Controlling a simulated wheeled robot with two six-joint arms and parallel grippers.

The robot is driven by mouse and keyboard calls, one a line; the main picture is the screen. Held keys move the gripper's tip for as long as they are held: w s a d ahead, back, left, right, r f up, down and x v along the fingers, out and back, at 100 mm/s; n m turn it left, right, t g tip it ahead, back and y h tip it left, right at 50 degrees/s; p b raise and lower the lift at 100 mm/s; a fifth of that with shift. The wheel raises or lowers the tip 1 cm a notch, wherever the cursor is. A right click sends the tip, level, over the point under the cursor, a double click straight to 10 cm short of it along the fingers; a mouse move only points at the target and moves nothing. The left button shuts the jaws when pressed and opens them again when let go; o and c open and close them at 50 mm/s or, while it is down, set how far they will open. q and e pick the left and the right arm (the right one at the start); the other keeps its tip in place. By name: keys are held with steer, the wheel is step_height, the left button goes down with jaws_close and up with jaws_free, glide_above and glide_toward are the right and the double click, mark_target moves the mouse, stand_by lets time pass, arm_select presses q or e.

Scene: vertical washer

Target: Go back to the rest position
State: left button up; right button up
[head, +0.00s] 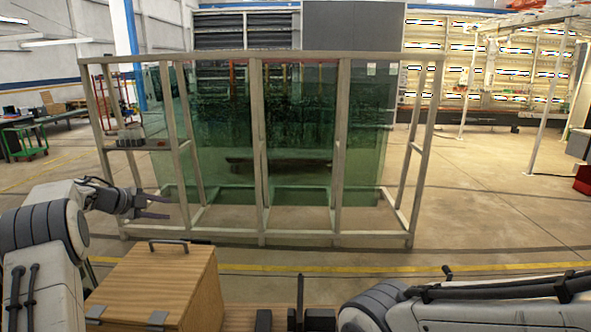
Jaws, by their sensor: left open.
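My left gripper (167,207) is on the left of the head view, pointing right. Its two dark fingers are apart, with nothing between them. It is in front of the lower left part of a metal rack (262,150) in the picture. It appears above and behind a wooden box (155,280) with a dark handle on its lid. My right arm (470,305) comes in from the lower right and lies low along the bottom edge. Its gripper does not show.
The rack holds large green glass panes (300,120) across the middle. Small dark parts (300,318) stand on a wooden surface at the bottom centre. A green cart (25,140) is far left.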

arm_select(q)
steer(key=w+d+r+n+t+b, duration=0.1)
steer(key=w+d+r+n+t, duration=0.15)
steer(key=d, duration=0.65)
steer(key=w+d+r+n+t+b, duration=0.15)
steer(key=d+r, duration=0.25)
steer(key=d, duration=0.4)
steer(key=s+d+n+y+b, duration=0.2)
steer(key=s+d+n+y, duration=0.15)
steer(key=d, duration=0.55)
steer(key=s+d+f+n+g+b, duration=0.1)
steer(key=s+d+f+g, duration=0.3)
steer(key=s, duration=0.5)
steer(key=s+d+f+n+g+b, duration=0.15)
steer(key=s+d+f, duration=0.35)
steer(key=s, duration=0.5)
steer(key=s+d+f+n+g+b, duration=0.25)
steer(key=s+f, duration=0.35)
steer(key=s, duration=0.3)
steer(key=s+f+g, duration=0.3)
steer(key=s, duration=0.8)
steer(key=s+f+g, duration=0.3)
steer(key=s+f, duration=0.1)
steer(key=s, duration=0.6)
steer(key=shift+s+f+b, duration=0.2)
steer(key=shift+s+b, duration=0.15)
steer(key=shift+d+m+y, duration=0.1)
steer(key=shift+m+y, duration=0.15)
